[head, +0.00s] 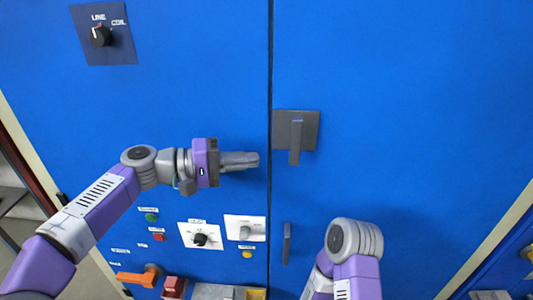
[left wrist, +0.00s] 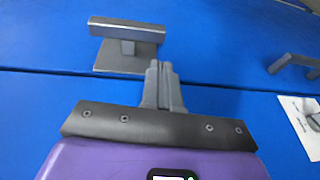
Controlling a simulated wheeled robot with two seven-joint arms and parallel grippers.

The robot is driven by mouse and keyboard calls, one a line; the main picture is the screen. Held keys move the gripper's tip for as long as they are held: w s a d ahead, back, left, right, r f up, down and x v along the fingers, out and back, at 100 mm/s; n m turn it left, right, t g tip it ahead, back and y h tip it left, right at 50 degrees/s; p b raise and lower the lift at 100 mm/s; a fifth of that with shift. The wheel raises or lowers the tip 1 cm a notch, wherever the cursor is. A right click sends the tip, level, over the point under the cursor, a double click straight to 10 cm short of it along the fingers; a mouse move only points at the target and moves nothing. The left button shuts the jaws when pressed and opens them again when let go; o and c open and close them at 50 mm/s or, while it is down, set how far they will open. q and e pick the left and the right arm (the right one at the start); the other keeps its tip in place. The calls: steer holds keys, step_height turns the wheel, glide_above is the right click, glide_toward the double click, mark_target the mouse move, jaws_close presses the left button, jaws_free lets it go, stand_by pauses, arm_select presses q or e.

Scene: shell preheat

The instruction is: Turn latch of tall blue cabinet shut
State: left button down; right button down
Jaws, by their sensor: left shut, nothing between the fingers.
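The tall blue cabinet (head: 400,80) fills the head view, with a dark vertical seam between its two door halves. A grey latch (head: 296,140) sits just right of the seam, with a square plate and a handle hanging straight down. In the left wrist view the latch handle (left wrist: 127,32) lies across the upper left, beyond the fingertips. My left gripper (head: 256,159) is shut and empty, its fingertips just left of the seam and apart from the handle. It also shows in the left wrist view (left wrist: 159,68). My right arm shows at lower right; its gripper is out of view.
A smaller grey handle (head: 287,243) is below the latch near the seam. A rotary switch (head: 101,36) is at upper left. Knob panels (head: 201,237), coloured buttons and an orange handle (head: 139,277) sit at lower left. The door right of the latch is bare.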

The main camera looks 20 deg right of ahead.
arm_select(q)
steer(key=a, duration=0.8)
steer(key=shift+w, duration=0.1)
steer(key=w+f+n+t+y, duration=0.1)
steer(key=w+f+n+y, duration=0.1)
steer(key=f, duration=0.8)
steer(key=w+f+n+t+y, duration=0.1)
steer(key=w+f+n+y, duration=0.1)
steer(key=f, duration=0.9)
steer(key=s+a+f+n+y, duration=0.1)
steer(key=s+a+f+y, duration=0.1)
steer(key=f, duration=0.7)
steer(key=s+a+f+n+y, duration=0.1)
steer(key=s+a+f+y, duration=0.1)
steer(key=f, duration=0.7)
steer(key=s+a+f+m+y, duration=0.1)
steer(key=s+a+f+y, duration=0.1)
steer(key=s+f, duration=0.8)
steer(key=s+a+f+m+y, duration=0.1)
steer(key=s+a+f, duration=0.4)
steer(key=s+f, duration=0.5)
steer(key=shift+s+m+g+y, duration=0.3)
steer(key=shift+s+y, duration=0.6)
